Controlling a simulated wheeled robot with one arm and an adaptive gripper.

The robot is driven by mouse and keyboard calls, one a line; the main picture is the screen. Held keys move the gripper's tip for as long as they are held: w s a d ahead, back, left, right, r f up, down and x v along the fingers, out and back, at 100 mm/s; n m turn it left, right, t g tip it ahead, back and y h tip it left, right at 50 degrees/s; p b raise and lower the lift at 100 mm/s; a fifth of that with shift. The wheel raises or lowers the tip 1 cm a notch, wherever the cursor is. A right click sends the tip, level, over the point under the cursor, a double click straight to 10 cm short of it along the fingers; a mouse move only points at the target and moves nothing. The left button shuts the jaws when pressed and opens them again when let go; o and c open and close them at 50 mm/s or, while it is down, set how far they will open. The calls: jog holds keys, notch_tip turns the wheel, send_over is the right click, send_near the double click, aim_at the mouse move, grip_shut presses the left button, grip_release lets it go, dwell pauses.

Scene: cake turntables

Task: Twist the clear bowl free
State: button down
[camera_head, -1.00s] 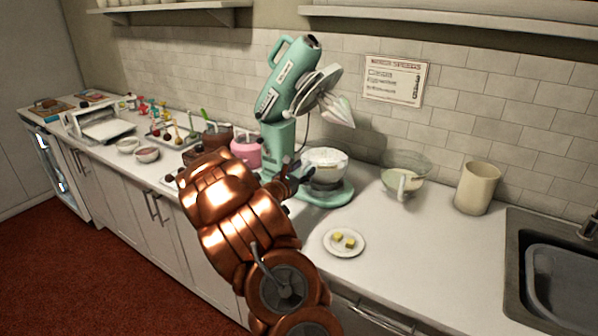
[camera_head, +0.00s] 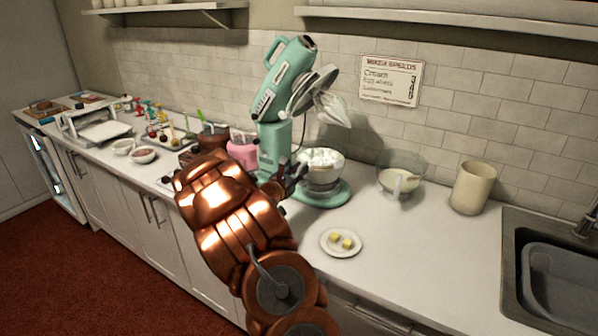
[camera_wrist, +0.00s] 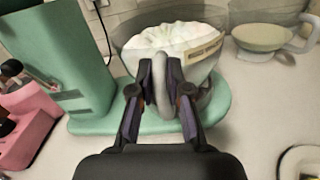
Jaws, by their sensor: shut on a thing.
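The clear bowl (camera_head: 321,160) holds white cream and sits on the base of the mint-green stand mixer (camera_head: 262,150). The mixer head is tilted up, with its whisk above the bowl. In the wrist view the bowl (camera_wrist: 205,72) has a pale label on its side and a handle (camera_wrist: 160,88) facing me. My gripper (camera_wrist: 160,95) is shut on that handle, one finger on each side. In the head view my gripper (camera_head: 290,178) reaches the bowl's near left side, and my arm hides part of it. The foot of the bowl is partly hidden by the fingers in the wrist view.
A plate with yellow cubes (camera_head: 341,243) lies in front of the mixer. A glass bowl with a handle (camera_head: 401,176) and a beige canister (camera_head: 473,187) stand to the right, before the sink. A pink pot (camera_head: 242,152) is close on the left.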

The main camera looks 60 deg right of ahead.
aim_at(313, 169)
jog(key=shift+s+f+t+b, duration=0.1)
jog(key=shift+t+b, duration=0.2)
jog(key=shift+b, duration=0.85)
jog(key=shift+s+n+t+b, duration=0.7)
jog(key=shift+t+b, duration=0.1)
jog(key=shift+b, duration=2)
jog(key=shift+t+b, duration=0.3)
jog(key=shift+b, duration=0.7)
jog(key=shift+s+d+n+t+y+b, duration=0.1)
jog(key=shift+s+n+t+y+b, duration=0.45)
jog(key=shift+b, duration=2.95)
jog(key=shift+s+d+n+t+b, duration=0.1)
jog(key=shift+s+n+t+b, duration=0.6)
jog(key=shift+b, duration=0.45)
jog(key=shift+s+d+t+y, duration=0.1)
jog(key=shift+s+t+y, duration=0.15)
jog(key=shift+t, duration=0.3)
jog(key=shift+w+f+n+b, duration=0.1)
jog(key=shift+w+n+b, duration=0.15)
jog(key=shift+b, duration=1.4)
jog(key=shift+s+f+b, duration=0.15)
jog(key=shift+b, duration=1.55)
